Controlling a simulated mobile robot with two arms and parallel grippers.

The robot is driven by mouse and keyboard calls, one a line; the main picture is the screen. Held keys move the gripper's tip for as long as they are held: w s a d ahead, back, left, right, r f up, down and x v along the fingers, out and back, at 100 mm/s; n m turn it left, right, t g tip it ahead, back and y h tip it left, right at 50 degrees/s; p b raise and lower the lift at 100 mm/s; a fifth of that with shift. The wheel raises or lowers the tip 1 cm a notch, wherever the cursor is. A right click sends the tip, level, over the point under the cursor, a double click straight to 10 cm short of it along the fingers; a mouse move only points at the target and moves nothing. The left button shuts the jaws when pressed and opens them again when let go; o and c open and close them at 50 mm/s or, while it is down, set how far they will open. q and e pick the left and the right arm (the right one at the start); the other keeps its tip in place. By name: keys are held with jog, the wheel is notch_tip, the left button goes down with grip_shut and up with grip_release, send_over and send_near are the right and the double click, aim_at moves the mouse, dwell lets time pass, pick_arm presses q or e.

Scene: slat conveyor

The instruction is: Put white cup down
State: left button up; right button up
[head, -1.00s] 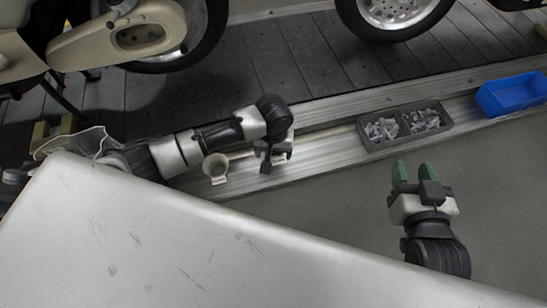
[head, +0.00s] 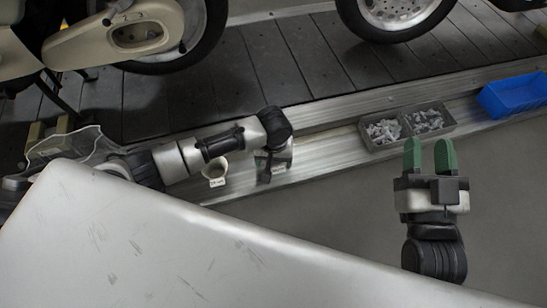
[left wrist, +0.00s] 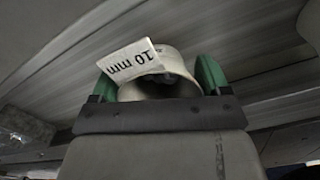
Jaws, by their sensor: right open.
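In the head view the left fingers are mostly hidden by the arm. I cannot tell whether the cup's base touches a surface. My right gripper (head: 430,144) is open and empty, its green fingers apart, at the right over the grey floor.
A grey two-part bin (head: 408,128) of small metal parts stands on the metal rail (head: 320,148). A blue bin (head: 513,94) is further right. A clear bin (head: 72,143) is at the left. A large pale panel (head: 170,240) fills the foreground. Motor scooters stand on the dark slats behind.

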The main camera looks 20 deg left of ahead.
pick_arm(q)
jog(key=o, duration=0.4)
jog(key=shift+r, duration=0.15)
